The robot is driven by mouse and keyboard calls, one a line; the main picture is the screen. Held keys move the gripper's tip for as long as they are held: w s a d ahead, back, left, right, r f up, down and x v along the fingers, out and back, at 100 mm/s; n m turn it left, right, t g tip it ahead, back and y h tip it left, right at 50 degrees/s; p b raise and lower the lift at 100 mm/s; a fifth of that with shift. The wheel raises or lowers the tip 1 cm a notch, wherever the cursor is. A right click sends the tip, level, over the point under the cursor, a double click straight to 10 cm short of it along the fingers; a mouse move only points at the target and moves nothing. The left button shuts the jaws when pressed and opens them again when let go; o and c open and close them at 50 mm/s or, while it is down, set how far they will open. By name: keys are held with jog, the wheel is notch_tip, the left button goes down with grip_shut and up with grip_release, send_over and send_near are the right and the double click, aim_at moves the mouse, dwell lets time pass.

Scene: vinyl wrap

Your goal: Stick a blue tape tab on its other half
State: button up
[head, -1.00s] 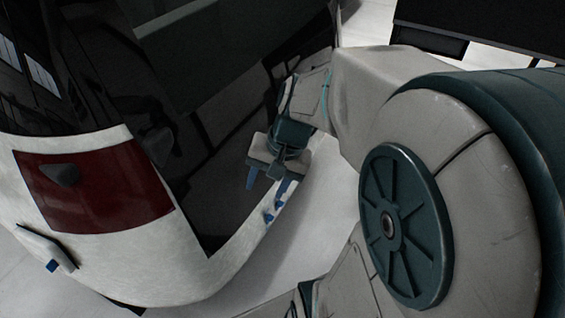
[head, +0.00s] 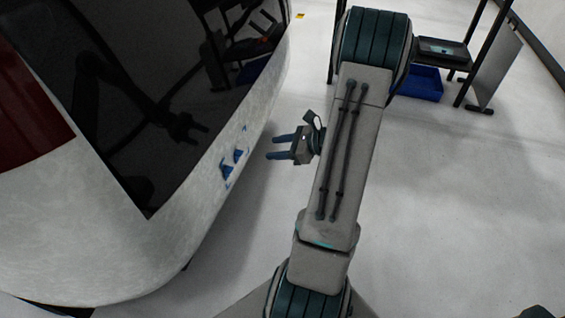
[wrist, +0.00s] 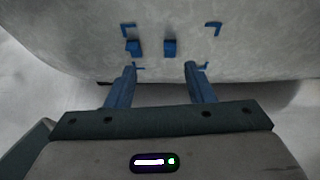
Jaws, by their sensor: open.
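Two small blue tape tabs sit on the pale side panel (head: 75,235) of a large curved body. One tab (head: 238,156) and the other tab (head: 227,170) show in the head view, close together with a narrow gap. In the wrist view they appear as a left tab (wrist: 134,47) and a right tab (wrist: 170,48), inside thin blue corner marks (wrist: 213,29). My gripper (head: 269,146) is to the right of the panel, its two blue fingers pointing at it. In the wrist view the gripper (wrist: 160,68) is open, empty and apart from the tabs.
A dark glossy window (head: 140,110) and a red patch (head: 28,115) lie left of the tabs. A shelf with a blue bin (head: 420,83) stands at the upper right. The pale floor (head: 450,210) is clear on the right.

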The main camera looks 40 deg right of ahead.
aim_at(242, 153)
jog(key=shift+m+t+h, duration=0.3)
jog(key=shift+m, duration=0.2)
jog(key=b+x, duration=0.1)
jog(key=x, duration=0.3)
jog(key=d+f+b+x, duration=0.1)
jog(key=x, duration=0.4)
jog(key=b+x, duration=0.2)
jog(key=x, duration=0.2)
jog(key=shift+w+f, duration=0.3)
jog(key=shift+f, duration=0.2)
jog(key=shift+c, duration=0.3)
grip_shut()
jog(key=shift+s+d, duration=0.4)
jog(key=shift+s, duration=0.2)
jog(key=s+d, duration=0.3)
jog(key=s, duration=0.2)
jog(key=shift+s+d+p, duration=0.25)
jog(key=shift+d+p, duration=0.15)
